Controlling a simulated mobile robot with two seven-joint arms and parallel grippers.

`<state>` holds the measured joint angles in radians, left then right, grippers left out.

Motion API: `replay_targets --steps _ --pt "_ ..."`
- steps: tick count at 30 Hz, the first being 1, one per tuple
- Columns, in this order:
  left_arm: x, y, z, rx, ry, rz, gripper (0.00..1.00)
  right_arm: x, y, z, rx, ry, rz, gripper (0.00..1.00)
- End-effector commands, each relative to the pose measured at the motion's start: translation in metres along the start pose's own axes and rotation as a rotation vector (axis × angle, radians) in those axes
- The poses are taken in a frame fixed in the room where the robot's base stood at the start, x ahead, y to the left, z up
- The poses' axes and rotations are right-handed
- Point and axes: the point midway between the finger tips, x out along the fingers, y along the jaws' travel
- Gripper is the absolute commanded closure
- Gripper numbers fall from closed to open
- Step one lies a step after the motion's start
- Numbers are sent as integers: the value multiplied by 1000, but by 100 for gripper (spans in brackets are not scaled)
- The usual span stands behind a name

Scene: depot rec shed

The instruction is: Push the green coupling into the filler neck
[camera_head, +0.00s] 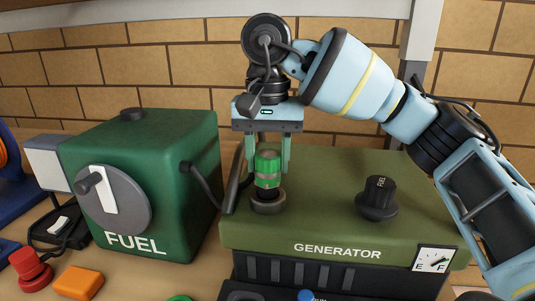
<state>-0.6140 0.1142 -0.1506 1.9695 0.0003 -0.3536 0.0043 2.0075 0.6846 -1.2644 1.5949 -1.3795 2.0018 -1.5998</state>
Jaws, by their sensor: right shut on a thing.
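The green coupling (267,168) stands upright between the fingers of my right gripper (268,160), which is shut on it. The filler neck (268,203) is a dark round collar on the top left of the olive generator (340,222). The coupling is right over the neck, and its lower end meets the neck's opening. I cannot tell how deep it sits. My right arm comes in from the right, with the gripper pointing down. My left gripper is not in view.
A green fuel tank (190,200) with a grey dial stands left of the generator. A black hose (203,187) runs from it towards the coupling. A black fuel cap (377,197) sits right of the neck. A red button (28,265) and orange block (79,283) lie front left.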

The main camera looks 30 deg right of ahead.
Motion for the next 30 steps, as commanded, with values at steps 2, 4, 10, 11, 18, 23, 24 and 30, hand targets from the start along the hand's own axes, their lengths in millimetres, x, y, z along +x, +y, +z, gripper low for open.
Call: replay_targets --steps 2,4,10,11,18,23,24,30 --pt "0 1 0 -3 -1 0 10 2 0 0 0 0 0 81" --pt "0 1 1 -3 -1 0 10 3 0 0 0 0 0 81" --pt "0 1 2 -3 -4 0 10 6 0 0 0 -1 0 81" --pt "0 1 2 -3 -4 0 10 7 0 0 0 -1 0 81" --pt "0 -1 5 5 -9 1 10 11 0 0 -1 0 0 81" --pt "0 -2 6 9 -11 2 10 13 0 0 -1 0 -1 81" --pt "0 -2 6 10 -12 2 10 14 0 0 -1 0 -1 81" --pt "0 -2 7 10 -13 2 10 15 0 0 -1 1 -1 81"
